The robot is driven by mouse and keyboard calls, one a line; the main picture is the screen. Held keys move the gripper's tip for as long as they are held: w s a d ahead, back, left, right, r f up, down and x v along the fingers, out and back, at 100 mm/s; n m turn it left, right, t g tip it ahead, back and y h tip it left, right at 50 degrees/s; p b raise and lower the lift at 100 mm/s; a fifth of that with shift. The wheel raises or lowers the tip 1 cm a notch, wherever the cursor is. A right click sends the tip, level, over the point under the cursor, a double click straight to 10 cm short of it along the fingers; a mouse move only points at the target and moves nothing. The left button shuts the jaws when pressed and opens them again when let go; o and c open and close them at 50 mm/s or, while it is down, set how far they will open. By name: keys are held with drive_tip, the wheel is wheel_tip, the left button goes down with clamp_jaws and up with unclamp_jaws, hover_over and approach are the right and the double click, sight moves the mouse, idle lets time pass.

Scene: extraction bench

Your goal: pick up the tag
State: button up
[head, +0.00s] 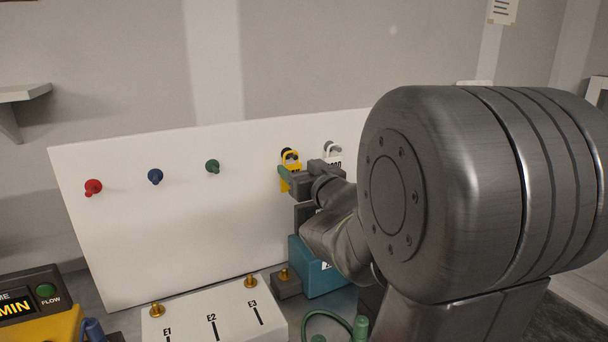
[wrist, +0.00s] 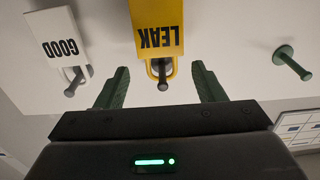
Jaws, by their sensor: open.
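A yellow tag marked LEAK (wrist: 157,28) hangs by its loop on a dark peg in the wrist view, where it appears upside down. It also shows in the head view (head: 291,157), partly hidden by my gripper. A white tag marked GOOD (wrist: 58,36) hangs on a neighbouring peg; in the head view the white tag (head: 334,152) is partly covered by my arm. My gripper (wrist: 161,78) is open, with one green finger on each side of the yellow tag's loop and peg. I see gaps between the fingers and the loop; contact does not show.
A white board (head: 130,220) carries the pegs, including bare red (head: 93,187), blue (head: 155,176) and green (head: 212,166) ones. Below stand a white box marked E1 to E3 (head: 190,318), a teal block (head: 317,272) and a yellow flow device (head: 50,328).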

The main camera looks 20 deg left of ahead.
sight(294, 157)
drive_tip(key=shift+x, duration=1.8)
drive_tip(key=shift+s+r, duration=0.1)
drive_tip(key=shift+r, duration=0.1)
drive_tip(key=c, duration=0.8)
drive_tip(key=shift+o, duration=0.2)
drive_tip(key=shift+s+r, duration=0.1)
drive_tip(key=shift+r, duration=0.7)
drive_tip(key=p+v, duration=0.1)
drive_tip(key=v, duration=1.7)
